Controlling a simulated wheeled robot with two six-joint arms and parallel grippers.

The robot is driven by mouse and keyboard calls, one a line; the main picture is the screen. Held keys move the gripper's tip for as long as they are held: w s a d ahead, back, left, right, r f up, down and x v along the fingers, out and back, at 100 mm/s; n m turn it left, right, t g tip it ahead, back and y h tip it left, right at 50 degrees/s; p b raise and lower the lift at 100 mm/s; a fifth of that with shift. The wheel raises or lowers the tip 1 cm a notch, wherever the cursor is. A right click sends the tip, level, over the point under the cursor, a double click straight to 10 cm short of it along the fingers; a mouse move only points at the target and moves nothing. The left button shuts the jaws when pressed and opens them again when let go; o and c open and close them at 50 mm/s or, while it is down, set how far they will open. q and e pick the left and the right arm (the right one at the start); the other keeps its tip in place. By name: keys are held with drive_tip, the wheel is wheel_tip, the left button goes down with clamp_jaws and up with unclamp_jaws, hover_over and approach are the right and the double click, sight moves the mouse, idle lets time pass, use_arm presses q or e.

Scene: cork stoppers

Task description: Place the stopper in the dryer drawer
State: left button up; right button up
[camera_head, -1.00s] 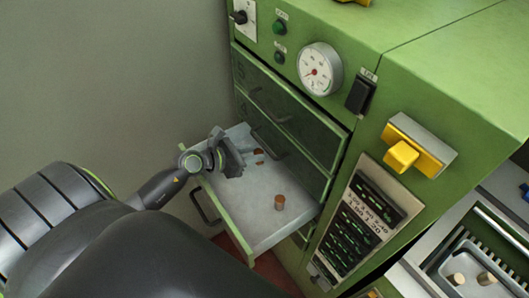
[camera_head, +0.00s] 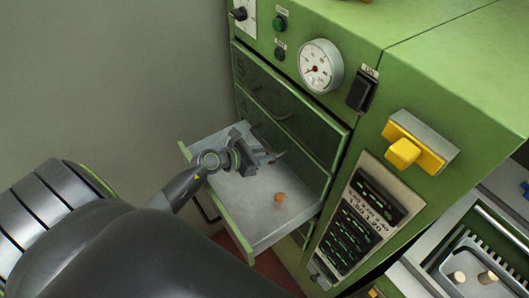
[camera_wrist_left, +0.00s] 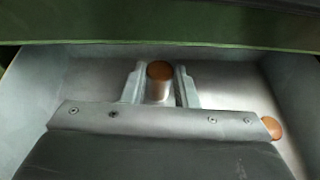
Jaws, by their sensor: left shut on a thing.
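The pulled-out dryer drawer (camera_head: 240,213) is a grey tray with a green front in the green cabinet. My left gripper (camera_head: 262,158) is inside the drawer, low over its floor. In the left wrist view my left gripper (camera_wrist_left: 159,88) is shut on a cork stopper (camera_wrist_left: 158,71) with a brown top and paler side. The fingers mostly hide this stopper in the head view. A second stopper (camera_head: 280,198) stands on the drawer floor, apart from the gripper; it also shows at the lower right of the left wrist view (camera_wrist_left: 271,127). My right gripper is not in view.
Closed dark drawers (camera_head: 288,125) sit above the open one. A gauge (camera_head: 321,66) and a yellow handle (camera_head: 404,152) are on the cabinet. At the lower right a grey tray (camera_head: 456,262) holds two pale stoppers.

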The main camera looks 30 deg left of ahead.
use_arm(q)
drive_tip(key=shift+f, duration=0.3)
drive_tip(key=o, duration=0.9)
drive_tip(key=shift+r, duration=0.15)
drive_tip(key=shift+r, duration=0.25)
drive_tip(key=shift+r+p, duration=0.45)
drive_tip(key=shift+p, duration=0.1)
drive_tip(key=shift+f+b+v, duration=0.2)
drive_tip(key=shift+b+v, duration=0.65)
drive_tip(key=shift+v, duration=5.1)
drive_tip(key=shift+s+r, duration=0.1)
